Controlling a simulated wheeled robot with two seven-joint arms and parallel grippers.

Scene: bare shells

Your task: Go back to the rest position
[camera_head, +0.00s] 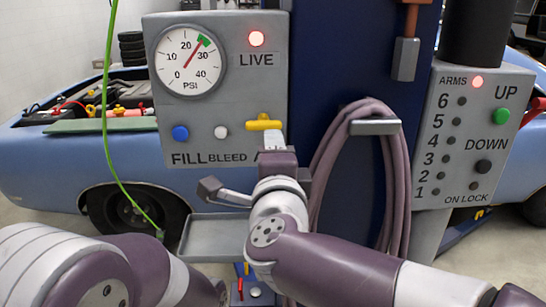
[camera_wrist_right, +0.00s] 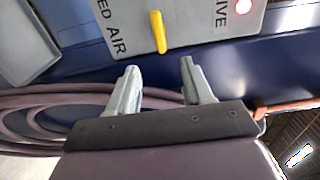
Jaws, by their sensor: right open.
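My right gripper (camera_head: 273,138) points up at the grey panel (camera_head: 215,140), just below its yellow lever (camera_head: 264,124). The lever lies level in the head view. In the right wrist view the fingers of my right gripper (camera_wrist_right: 160,72) stand apart with nothing between them. The yellow lever (camera_wrist_right: 158,32) shows beyond the fingertips, in line with the gap and apart from them. In the head view my left arm shows folded at the lower left; its gripper is not in view.
A hose (camera_head: 320,165) hangs coiled on the blue post. A grey tray (camera_head: 214,240) sits below the panel. A second panel (camera_head: 470,130) stands right. A blue car (camera_head: 50,165) is behind.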

